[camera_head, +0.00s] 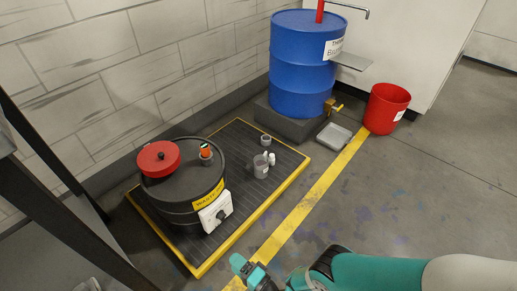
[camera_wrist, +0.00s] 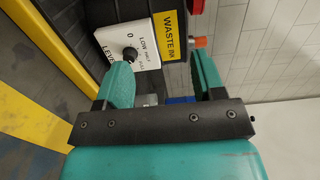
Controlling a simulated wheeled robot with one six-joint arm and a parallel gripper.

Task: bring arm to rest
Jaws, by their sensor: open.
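My gripper (camera_wrist: 163,75) is open and empty, its two teal fingers apart in the wrist view. In the head view my teal arm reaches in from the lower right, and the gripper (camera_head: 247,270) is at the bottom, near the yellow floor line. It is apart from the waste drum (camera_head: 172,210), which stands to its upper left. In the wrist view the drum's yellow waste label (camera_wrist: 168,35) and white level dial (camera_wrist: 128,50) show beyond the fingers.
A red lid (camera_head: 158,157) lies on the drum. Grey cups (camera_head: 261,167) stand on the yellow-edged mat (camera_head: 290,160). A blue barrel (camera_head: 298,75), a grey tray (camera_head: 333,138) and a red bucket (camera_head: 387,108) are behind. A dark frame (camera_head: 50,190) is at left. Floor at right is clear.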

